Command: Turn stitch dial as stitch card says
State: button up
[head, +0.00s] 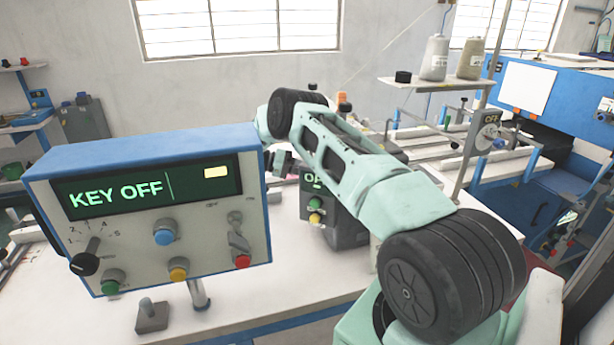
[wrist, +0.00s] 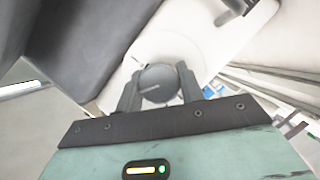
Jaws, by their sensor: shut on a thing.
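In the wrist view, a round grey dial (wrist: 158,84) sits on a pale machine face (wrist: 185,48). A short light line marks the dial, and a small dark mark is on the face above it to the left. My gripper (wrist: 158,90) has one finger on each side of the dial and is shut on it. In the head view my arm reaches away over the table, and the gripper end is mostly hidden behind the control box. The dial cannot be made out there. I cannot identify a stitch card in either view.
A blue-framed control box (head: 150,150) reads "KEY OFF" and carries a black knob (head: 84,263) and coloured buttons. A small grey box (head: 345,225) stands beyond my arm. Thread cones (head: 434,58) stand on a rack at the right. The front of the white table (head: 290,295) is mostly clear.

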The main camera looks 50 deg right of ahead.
jog(key=shift+w+n+g, duration=0.1)
jog(key=shift+n+g, duration=0.8)
jog(key=shift+n, duration=0.8)
jog(key=o, duration=1)
